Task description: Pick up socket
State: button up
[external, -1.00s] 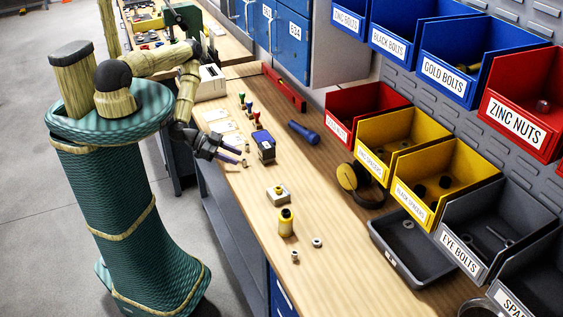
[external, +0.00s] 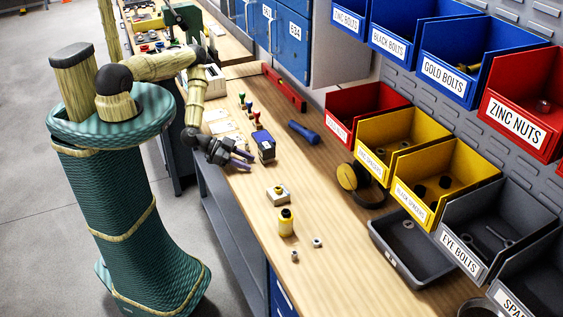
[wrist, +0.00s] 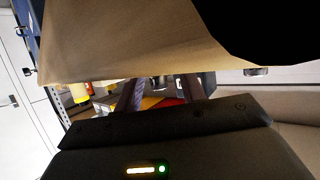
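My gripper (external: 249,161) is low over the near edge of the wooden bench (external: 262,222), in front of the dark blue-topped box. Its two fingers are apart, and they also show spread in the wrist view (wrist: 163,92). Small shiny metal shapes (wrist: 158,82) appear in the gap beyond the fingers, too blurred to name or to tell if they are touched. Two small metal pieces, possibly sockets, stand on the bench further toward the front: one (external: 294,256) and another (external: 317,242). Small pieces beside the fingers are largely hidden by the gripper.
The blue-topped box (external: 264,146) stands right beside the fingers. Labelled bins (external: 432,182) line the right side.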

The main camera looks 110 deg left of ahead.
jog(key=shift+c, duration=0.4)
grip_shut()
notch_tip(320, 180, up, 10)
jog(key=p, duration=0.8)
dwell(0.5)
